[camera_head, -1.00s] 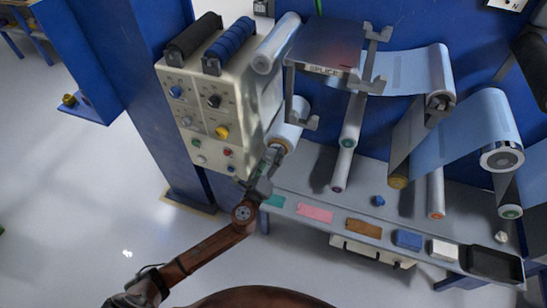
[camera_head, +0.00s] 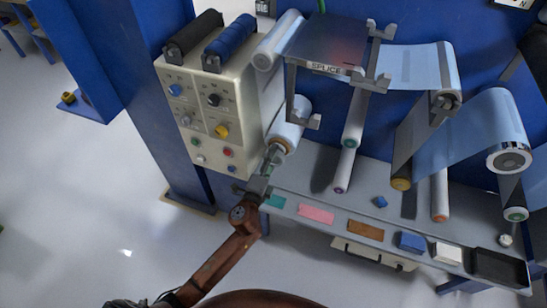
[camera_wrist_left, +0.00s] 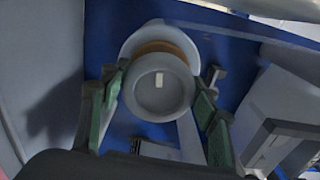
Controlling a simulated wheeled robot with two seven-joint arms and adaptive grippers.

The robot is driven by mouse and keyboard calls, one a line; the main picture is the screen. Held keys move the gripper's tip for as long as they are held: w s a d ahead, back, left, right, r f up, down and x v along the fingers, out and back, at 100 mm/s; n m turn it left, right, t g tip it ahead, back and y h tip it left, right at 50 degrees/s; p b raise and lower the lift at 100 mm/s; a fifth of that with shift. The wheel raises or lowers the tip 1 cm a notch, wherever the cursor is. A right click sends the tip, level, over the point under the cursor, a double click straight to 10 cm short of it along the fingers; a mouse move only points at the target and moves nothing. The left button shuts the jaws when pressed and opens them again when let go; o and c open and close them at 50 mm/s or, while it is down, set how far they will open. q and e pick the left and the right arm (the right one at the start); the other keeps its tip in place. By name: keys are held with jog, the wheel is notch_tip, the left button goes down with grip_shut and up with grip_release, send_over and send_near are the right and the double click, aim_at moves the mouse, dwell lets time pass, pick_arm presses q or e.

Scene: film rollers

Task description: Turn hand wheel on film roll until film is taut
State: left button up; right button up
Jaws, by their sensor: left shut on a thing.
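The film roll (camera_head: 292,122) sits low on the machine beside the control panel, under the splice table (camera_head: 330,45). Its pale hand wheel (camera_wrist_left: 158,92) faces my left wrist camera, with a small light mark at its centre and an orange-brown ring behind it. My left gripper (camera_head: 274,155) reaches up to the roll's near end. My right gripper is out of view.
The control panel (camera_head: 205,115) with knobs and buttons stands close left of my gripper. A shelf (camera_head: 330,180) with coloured cards, a blue block (camera_head: 411,241) and a black tray (camera_head: 500,268) runs below to the right. Open floor lies at lower left.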

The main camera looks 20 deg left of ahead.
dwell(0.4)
pick_arm(q)
jog(key=o, duration=1.2)
jog(key=shift+c, duration=0.2)
jog(key=s, duration=1.2)
jog(key=shift+a, duration=0.2)
